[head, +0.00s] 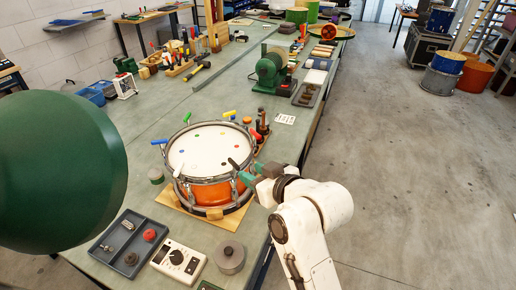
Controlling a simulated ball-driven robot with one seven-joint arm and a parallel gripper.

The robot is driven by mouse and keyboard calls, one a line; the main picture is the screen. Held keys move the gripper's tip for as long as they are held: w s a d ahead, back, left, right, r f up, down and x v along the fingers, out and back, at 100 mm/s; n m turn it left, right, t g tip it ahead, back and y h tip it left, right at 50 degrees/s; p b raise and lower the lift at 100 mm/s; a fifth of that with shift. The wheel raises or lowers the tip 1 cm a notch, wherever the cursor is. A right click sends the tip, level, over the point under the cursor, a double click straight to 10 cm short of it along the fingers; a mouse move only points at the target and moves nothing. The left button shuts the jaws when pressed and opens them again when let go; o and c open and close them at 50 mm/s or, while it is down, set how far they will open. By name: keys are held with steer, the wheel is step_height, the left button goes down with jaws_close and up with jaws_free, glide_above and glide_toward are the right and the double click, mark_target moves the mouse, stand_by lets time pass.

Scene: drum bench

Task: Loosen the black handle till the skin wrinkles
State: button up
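The drum (211,190) has an orange shell, a metal rim and a pale skin (205,150) with small coloured dots near its edge. The skin looks smooth at this size. The black handle (233,163) lies at the drum's right front rim, pointing in over the skin. My gripper (250,173) is at that rim, its green fingertips right beside the handle's outer end. I cannot tell whether they touch or grip it.
A grey tray (108,246) with small parts, a white meter box (179,260) and a grey round tin (230,257) stand in front of the drum. A green machine (271,70) is behind. A large green dome (60,170) blocks the left view.

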mark_target(236, 165)
steer(key=p+x, duration=0.1)
steer(key=x, duration=0.9)
steer(key=shift+w+a+f+p, duration=0.1)
steer(key=shift+w+f+p, duration=0.1)
steer(key=shift+w+p, duration=0.15)
steer(key=shift+s, duration=0.1)
steer(key=shift+c, duration=0.2)
jaws_close()
